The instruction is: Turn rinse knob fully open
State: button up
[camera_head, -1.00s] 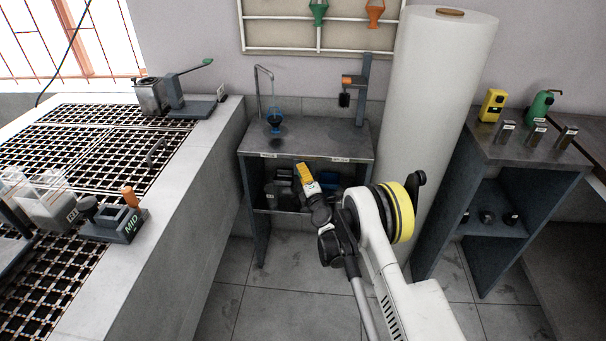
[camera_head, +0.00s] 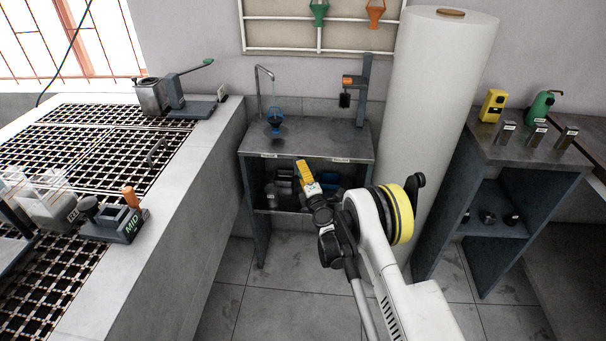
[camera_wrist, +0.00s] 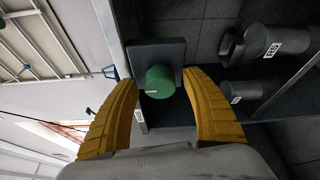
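A round green knob (camera_wrist: 160,82) with a small white label sits on a dark square block (camera_wrist: 170,53) in the wrist view. I take it for the rinse knob; I cannot make it out in the head view. My gripper (camera_wrist: 161,76) is open, with one yellow finger on each side of the knob. Gaps show between the fingers and the knob in the picture; I cannot tell the remaining depth. In the head view my gripper (camera_head: 304,167) is at the front of the small grey stand (camera_head: 330,145), just under its top edge.
Dark containers lie under the stand top, one labelled RB (camera_wrist: 265,48). A bent pipe (camera_head: 259,85) and a blue funnel (camera_head: 276,114) are on the stand top. A white roll (camera_head: 435,110) stands to the right. A grated bench (camera_head: 190,190) is at left.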

jog(key=v, duration=0.7)
jog(key=shift+s, duration=0.25)
jog(key=shift+d+r, duration=0.1)
notch_tip(320, 180, up, 15)
jog(key=d+m+g, duration=0.1)
jog(key=m+g, duration=0.1)
jog(key=m, duration=0.1)
jog(key=s+d+r+m+g, duration=0.2)
jog(key=s+d+r+m, duration=0.3)
jog(key=s+r, duration=0.55)
jog(key=s+d+m+g+h, duration=0.2)
jog(key=s+d+m, duration=0.3)
jog(key=s, duration=0.6)
jog(key=s+d+f+m+g+h, duration=0.1)
jog(key=s+d+m, duration=0.4)
jog(key=s, duration=0.6)
jog(key=s+d+m+g+h, duration=0.2)
jog(key=s+d+m, duration=0.3)
jog(key=s, duration=0.6)
jog(key=shift+d+f+m+g+h, duration=0.25)
jog(key=shift+d+h, duration=0.25)
jog(key=shift+d, duration=0.35)
